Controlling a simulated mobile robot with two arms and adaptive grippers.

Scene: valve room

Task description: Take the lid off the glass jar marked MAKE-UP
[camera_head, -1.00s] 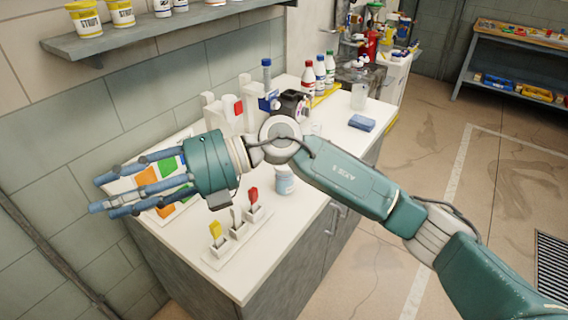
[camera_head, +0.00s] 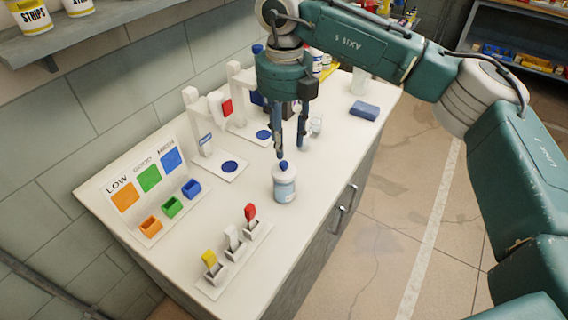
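A small pale jar (camera_head: 285,188) with a label stands upright on the white counter. The label is too small to read. Its lid is pale with a blue knob (camera_head: 283,167) on top. My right gripper (camera_head: 290,152) points down from above, its fingers apart with nothing between them. In the picture its fingertips are just above and slightly right of the knob; whether they touch it I cannot tell. My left gripper is not in view.
On the counter (camera_head: 330,175) are orange, green and blue bins (camera_head: 171,207) by a colour board (camera_head: 146,178), a rack of yellow, white and red-topped pieces (camera_head: 232,243), two white stands with blue discs (camera_head: 229,167), a small clear glass (camera_head: 316,126) and a blue cloth (camera_head: 364,110).

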